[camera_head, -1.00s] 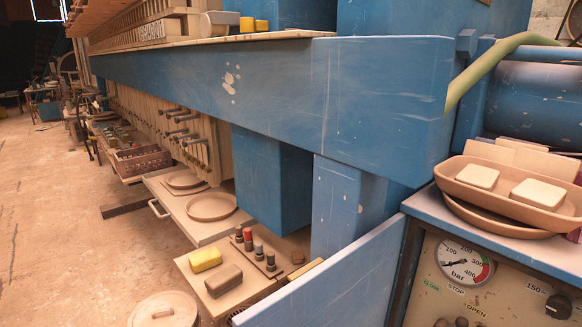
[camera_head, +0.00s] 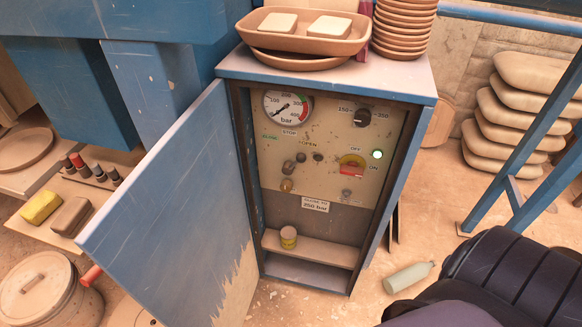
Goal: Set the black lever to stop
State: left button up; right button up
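The control panel (camera_head: 325,128) is inside an open blue cabinet at the middle of the head view. A black lever (camera_head: 289,167) sits at the panel's left, below small labels reading CLOSE, STOP (camera_head: 289,132) and OPEN. Its dark knob appears low and to the left, but it is too small to tell which label it is set to. Neither of my grippers shows.
The cabinet door (camera_head: 170,190) stands open to the left. Clay trays (camera_head: 300,40) sit on top. A bottle (camera_head: 408,277) lies on the floor.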

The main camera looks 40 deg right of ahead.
aim_at(289, 169)
jog(key=z, duration=1.35)
